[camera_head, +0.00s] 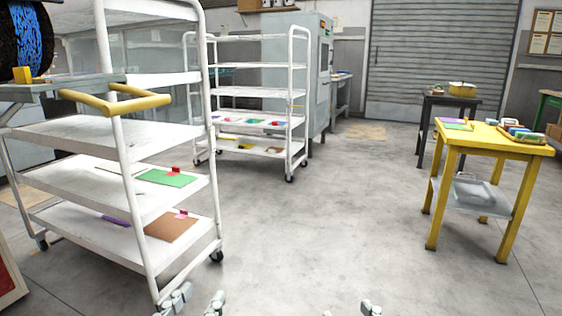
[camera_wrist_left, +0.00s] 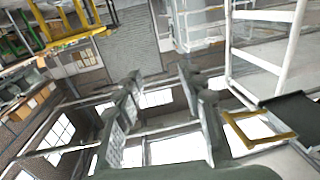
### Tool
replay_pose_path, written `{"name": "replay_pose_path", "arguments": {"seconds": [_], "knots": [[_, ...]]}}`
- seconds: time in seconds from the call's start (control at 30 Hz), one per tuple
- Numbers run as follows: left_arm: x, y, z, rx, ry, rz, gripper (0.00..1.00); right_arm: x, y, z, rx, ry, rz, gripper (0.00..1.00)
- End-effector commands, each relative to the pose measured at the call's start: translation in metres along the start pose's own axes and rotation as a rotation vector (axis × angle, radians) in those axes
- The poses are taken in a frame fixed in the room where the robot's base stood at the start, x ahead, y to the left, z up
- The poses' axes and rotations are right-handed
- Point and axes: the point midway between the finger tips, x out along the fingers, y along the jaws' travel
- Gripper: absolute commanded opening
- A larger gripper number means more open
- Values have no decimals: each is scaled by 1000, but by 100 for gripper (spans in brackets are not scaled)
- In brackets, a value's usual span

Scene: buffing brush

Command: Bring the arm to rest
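My left gripper (camera_head: 198,302) shows at the bottom edge of the head view, just right of the near white cart's front leg. Its two fingertips are apart with nothing between them. In the left wrist view the left gripper (camera_wrist_left: 167,110) also shows open and empty, with windows and bare space beyond its fingers. My right gripper (camera_head: 350,309) barely shows at the bottom edge, right of the left one. Its tips stand apart with nothing seen between them; the rest of it is cut off.
Another white cart (camera_head: 248,92) stands behind. A yellow table (camera_head: 500,142) is at right. The middle floor is clear.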

Motion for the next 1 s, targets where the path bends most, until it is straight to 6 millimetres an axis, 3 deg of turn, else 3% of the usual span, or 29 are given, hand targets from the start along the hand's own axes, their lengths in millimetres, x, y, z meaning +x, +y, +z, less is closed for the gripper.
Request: {"name": "replay_pose_path", "arguments": {"seconds": [0.1,0.37,0.47,0.6,0.7,0.83,1.0], "knots": [[-6,26,30,45,-144,4,39,1,2,4,-2,-23,3,48],[-20,-17,126,72,-513,-67,39,-3,37,104,-25,-406,68,48],[-40,-37,166,76,-688,-104,39,-19,55,147,-28,-583,101,48],[-88,-68,222,70,-971,-168,39,-61,84,209,-20,-867,158,48],[-125,-86,251,58,-1144,-209,39,-95,100,242,-7,-1040,193,48],[-155,-97,270,45,-1272,-239,39,-123,110,265,6,-1169,219,48],[-165,-101,277,41,-1311,-248,39,-132,113,273,11,-1207,227,48]]}}
